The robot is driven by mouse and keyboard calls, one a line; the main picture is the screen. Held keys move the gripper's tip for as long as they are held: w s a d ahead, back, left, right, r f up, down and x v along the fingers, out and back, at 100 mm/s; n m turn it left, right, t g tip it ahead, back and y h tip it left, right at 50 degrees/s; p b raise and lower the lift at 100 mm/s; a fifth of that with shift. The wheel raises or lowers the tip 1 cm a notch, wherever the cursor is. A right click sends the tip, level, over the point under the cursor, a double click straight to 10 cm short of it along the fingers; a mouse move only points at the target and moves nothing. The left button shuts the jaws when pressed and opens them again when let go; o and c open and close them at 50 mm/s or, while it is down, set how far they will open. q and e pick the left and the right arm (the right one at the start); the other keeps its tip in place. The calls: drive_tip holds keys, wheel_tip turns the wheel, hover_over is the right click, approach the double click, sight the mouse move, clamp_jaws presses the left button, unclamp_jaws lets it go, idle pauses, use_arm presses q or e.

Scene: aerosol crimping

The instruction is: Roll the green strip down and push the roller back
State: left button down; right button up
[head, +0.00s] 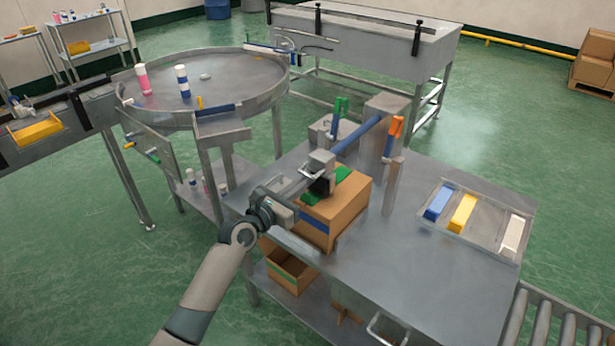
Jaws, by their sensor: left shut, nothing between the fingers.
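A brown cardboard box (350,205) stands on the grey metal table. A green strip (343,178) lies across its top, partly hidden by my left gripper. My left gripper (320,184) is shut and empty, its dark fingers low over the box top by the strip. I cannot tell whether they touch it. A blue bar (359,136) runs from a grey post toward a grey block beside my gripper; which part is the roller I cannot tell. My right gripper is out of view.
A grey post (386,116) and an orange-topped post (393,140) stand behind the box. A tray (470,232) with blue, yellow and white blocks lies at the right. The table front is mostly clear. A round table (225,85) with bottles stands at the left.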

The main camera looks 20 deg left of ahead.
use_arm(q)
drive_tip(key=shift+w+d, duration=0.2)
drive_tip(key=shift+w, duration=0.35)
drive_tip(key=shift+w, duration=0.1)
